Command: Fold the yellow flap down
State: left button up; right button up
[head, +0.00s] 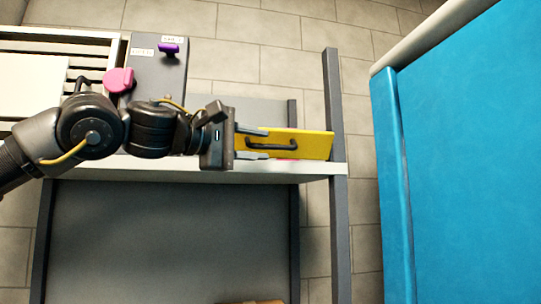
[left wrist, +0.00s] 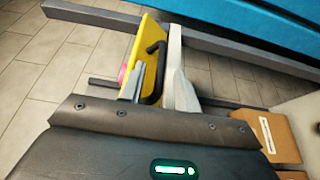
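The yellow flap (head: 316,146) stands raised at the right end of the grey frame, with a black bar handle (head: 285,146) on its face. In the left wrist view the flap (left wrist: 143,42) rises left of centre, its handle (left wrist: 157,62) on its right side. My left gripper (head: 262,143) reaches in from the left with its fingers apart, near the handle's left end. In the left wrist view the fingers (left wrist: 157,90) lie on either side of the handle's near end. I cannot tell whether they touch it. My right gripper is not in view.
A grey panel with a purple knob (head: 168,48) and a pink knob (head: 118,80) stands at the upper left. A grey post (head: 333,110) rises beside the flap. A large blue object (head: 465,150) fills the right. A cardboard box (left wrist: 280,138) is at the lower right.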

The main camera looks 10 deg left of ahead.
pick_arm(q)
jog(key=b+v, duration=0.2)
jog(key=v, duration=0.4)
jog(key=shift+s+a, duration=0.25)
